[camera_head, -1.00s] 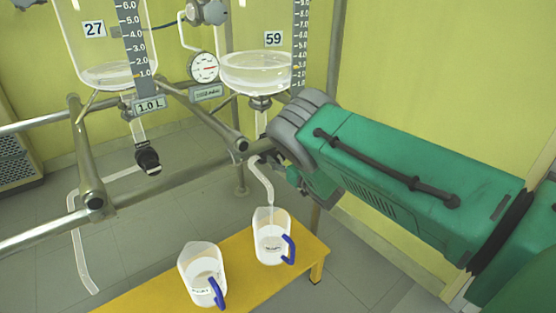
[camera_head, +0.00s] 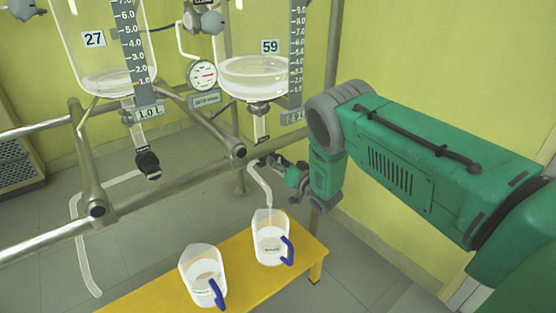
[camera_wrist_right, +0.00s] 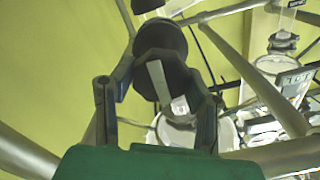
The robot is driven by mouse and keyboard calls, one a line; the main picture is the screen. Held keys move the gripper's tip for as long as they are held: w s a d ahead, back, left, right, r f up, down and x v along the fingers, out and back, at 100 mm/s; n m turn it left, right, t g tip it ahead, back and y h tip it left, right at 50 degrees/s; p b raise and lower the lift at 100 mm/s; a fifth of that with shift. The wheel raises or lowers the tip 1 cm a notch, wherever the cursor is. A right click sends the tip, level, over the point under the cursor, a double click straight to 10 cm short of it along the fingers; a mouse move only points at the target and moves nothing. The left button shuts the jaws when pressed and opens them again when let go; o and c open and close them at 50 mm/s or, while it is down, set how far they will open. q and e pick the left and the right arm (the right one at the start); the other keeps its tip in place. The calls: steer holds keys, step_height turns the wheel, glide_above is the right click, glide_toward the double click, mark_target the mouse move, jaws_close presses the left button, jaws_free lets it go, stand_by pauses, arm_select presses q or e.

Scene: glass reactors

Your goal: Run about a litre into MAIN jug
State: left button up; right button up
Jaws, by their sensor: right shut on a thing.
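My right gripper (camera_head: 284,172) is at the outlet valve under the glass vessel marked 59 (camera_head: 240,75). In the right wrist view its fingers (camera_wrist_right: 158,98) are shut around a dark round valve knob (camera_wrist_right: 160,42). Clear liquid lies low in vessel 59. Its bent outlet tube (camera_head: 262,185) ends over the mouth of the right jug (camera_head: 270,245). A left jug (camera_head: 202,278) stands beside it. Both are clear with blue handles; their labels are too small to read, so I cannot tell which is MAIN. My left gripper is not in view.
The jugs stand on a yellow bench (camera_head: 240,270). Vessel 27 (camera_head: 103,70) has a dark valve (camera_head: 148,163) and a tube hanging left of the bench. Steel rails (camera_head: 180,190) cross in front of the vessels.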

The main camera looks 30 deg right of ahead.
steer(key=m, duration=0.4)
steer(key=shift+s+f+m, duration=0.2)
steer(key=shift+f+m, duration=0.2)
steer(key=m+b, duration=0.1)
steer(key=m, duration=0.2)
steer(key=shift+f+m, duration=0.1)
steer(key=shift+m, duration=0.2)
steer(key=m+b, duration=0.2)
steer(key=m, duration=0.2)
steer(key=shift+f, duration=0.15)
steer(key=shift+m+b, duration=1.05)
steer(key=shift+m, duration=1.05)
steer(key=o, duration=1.2)
steer(key=shift+c, duration=0.2)
steer(key=shift+r, duration=0.2)
steer(key=shift+w, duration=0.1)
steer(key=shift+r, duration=0.1)
